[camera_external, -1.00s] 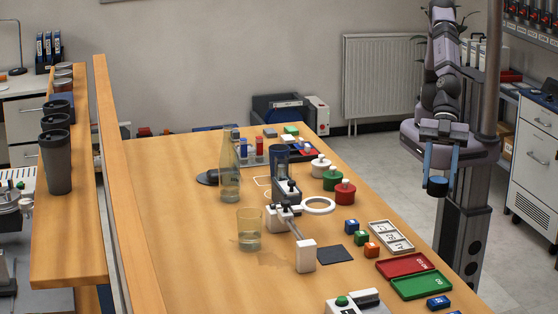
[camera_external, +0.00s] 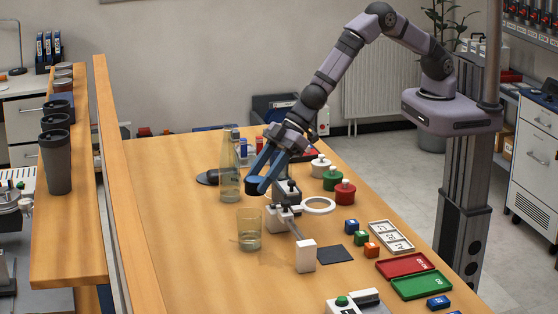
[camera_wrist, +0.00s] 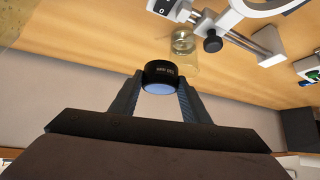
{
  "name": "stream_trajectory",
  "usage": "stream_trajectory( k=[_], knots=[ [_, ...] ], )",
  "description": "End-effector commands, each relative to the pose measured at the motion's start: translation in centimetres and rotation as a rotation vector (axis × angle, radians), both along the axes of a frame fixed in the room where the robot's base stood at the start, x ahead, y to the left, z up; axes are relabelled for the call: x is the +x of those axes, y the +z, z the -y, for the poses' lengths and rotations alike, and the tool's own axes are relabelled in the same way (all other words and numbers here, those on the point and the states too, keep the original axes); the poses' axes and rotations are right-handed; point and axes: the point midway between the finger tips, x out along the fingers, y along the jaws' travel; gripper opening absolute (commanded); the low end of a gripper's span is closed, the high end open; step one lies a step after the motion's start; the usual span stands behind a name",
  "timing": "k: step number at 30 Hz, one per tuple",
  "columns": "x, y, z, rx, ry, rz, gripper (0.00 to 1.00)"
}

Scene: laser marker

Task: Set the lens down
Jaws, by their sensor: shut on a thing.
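The lens (camera_wrist: 159,77) is a short black cylinder with small white lettering and a pale blue glass face, seen in the wrist view. My gripper (camera_wrist: 158,95) is shut on it, one finger on each side. In the external view my gripper (camera_external: 268,172) reaches over the table with the lens (camera_external: 256,187) at its fingertips. They appear above the table, near the bottle and the marker stand. I cannot tell the exact height. The marker stand (camera_external: 283,218) has a white ring (camera_external: 318,205) on its right side and is partly hidden by my arm.
A glass bottle (camera_external: 229,175) and a drinking glass (camera_external: 249,230) stand close to my gripper. The table's left front is clear.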

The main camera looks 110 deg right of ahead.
Motion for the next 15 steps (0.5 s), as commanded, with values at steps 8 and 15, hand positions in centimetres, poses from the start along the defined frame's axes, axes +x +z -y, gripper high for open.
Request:
stream_trajectory(
  k=[8,15],
  knots=[
    [3.0,-1.6,7.7,0.008,-0.111,-0.005,0.12],
    [3.6,-2.2,9.5,0.011,-0.136,-0.004,0.12]
  ],
)
